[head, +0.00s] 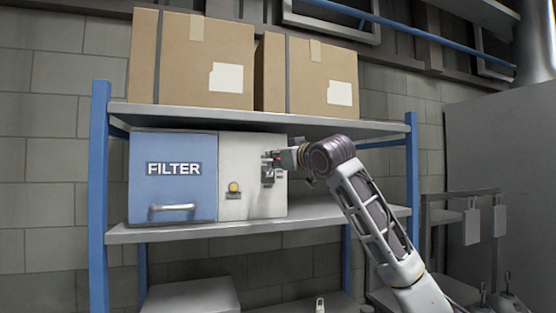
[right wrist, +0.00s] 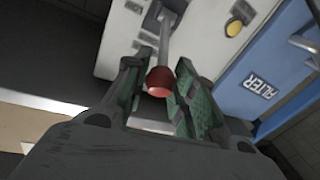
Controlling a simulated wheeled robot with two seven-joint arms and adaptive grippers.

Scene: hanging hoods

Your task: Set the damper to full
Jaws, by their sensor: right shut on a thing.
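A filter unit sits on the middle shelf, with a blue door (head: 180,190) marked FILTER and a pale grey panel (head: 235,155) to its right. The damper lever is a grey rod (right wrist: 166,38) with a red knob (right wrist: 161,80), standing out from the panel in the right wrist view. My right gripper (head: 273,158) is at the panel's right part and hides most of the lever in the head view. In the right wrist view its green-padded fingers (right wrist: 158,88) are shut on the red knob, one on each side. Small label plates (right wrist: 148,38) lie beside the rod; their text is unreadable. My left gripper is out of view.
A round yellow button (head: 234,187) is on the panel, left of my gripper. The blue door has a metal handle (head: 172,207). Two cardboard boxes (head: 190,85) stand on the top shelf (head: 230,116). A blue post (head: 411,180) stands to the right, behind my arm.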

